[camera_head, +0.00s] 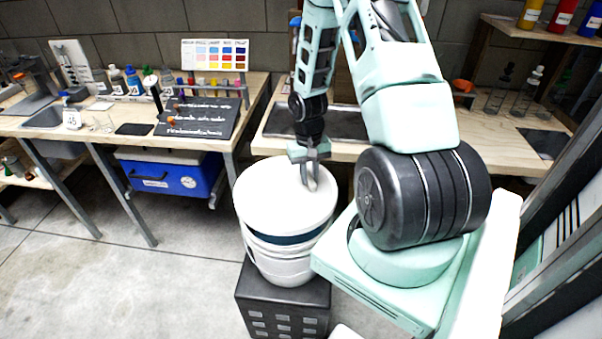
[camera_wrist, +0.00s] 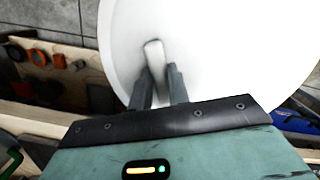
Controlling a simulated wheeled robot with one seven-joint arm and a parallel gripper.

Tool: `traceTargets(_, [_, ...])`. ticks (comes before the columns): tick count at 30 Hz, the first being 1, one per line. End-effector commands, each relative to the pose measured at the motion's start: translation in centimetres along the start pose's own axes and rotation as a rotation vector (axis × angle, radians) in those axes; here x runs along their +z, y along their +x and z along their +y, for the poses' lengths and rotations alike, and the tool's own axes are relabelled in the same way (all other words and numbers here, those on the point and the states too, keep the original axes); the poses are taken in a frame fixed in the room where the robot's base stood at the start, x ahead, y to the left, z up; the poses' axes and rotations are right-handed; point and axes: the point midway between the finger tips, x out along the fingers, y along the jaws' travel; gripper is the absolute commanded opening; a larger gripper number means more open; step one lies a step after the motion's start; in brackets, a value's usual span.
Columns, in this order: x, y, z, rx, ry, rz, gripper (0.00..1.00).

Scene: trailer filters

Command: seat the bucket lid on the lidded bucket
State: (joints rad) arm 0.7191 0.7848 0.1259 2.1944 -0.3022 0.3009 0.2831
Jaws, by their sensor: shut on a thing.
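The white bucket (camera_head: 285,269) with a dark blue band stands on a black perforated crate in the head view. The white round lid (camera_head: 275,190) lies over the bucket's top; I cannot tell whether its rim is fully down all round. My gripper (camera_head: 309,178) points down at the lid's right part, shut on a small pale handle that stands up from the lid. In the wrist view the lid (camera_wrist: 215,50) fills the upper middle, and the gripper's fingers (camera_wrist: 159,84) stand on both sides of the handle (camera_wrist: 153,55). The bucket's rim is hidden under the lid.
The black crate (camera_head: 283,307) stands on the concrete floor. A wooden bench (camera_head: 345,152) is close behind the bucket. A blue cooler (camera_head: 172,178) is under the left bench (camera_head: 60,125). Open floor lies left of the crate.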

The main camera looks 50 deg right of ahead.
Motion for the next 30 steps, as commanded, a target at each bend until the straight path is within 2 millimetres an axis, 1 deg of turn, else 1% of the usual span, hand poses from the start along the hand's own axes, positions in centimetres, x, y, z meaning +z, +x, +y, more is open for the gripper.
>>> traceTargets(5, [-0.1,1.0,-0.1,0.0,-0.002,0.0,0.0])
traceTargets(15, [-0.5,3.9,-0.1,0.0,-0.002,0.0,0.0])
traceTargets(18, [-0.6,4.4,-0.1,0.0,-0.002,0.001,0.0])
traceTargets(30, [-0.6,4.6,-0.1,0.0,-0.003,0.001,0.0])
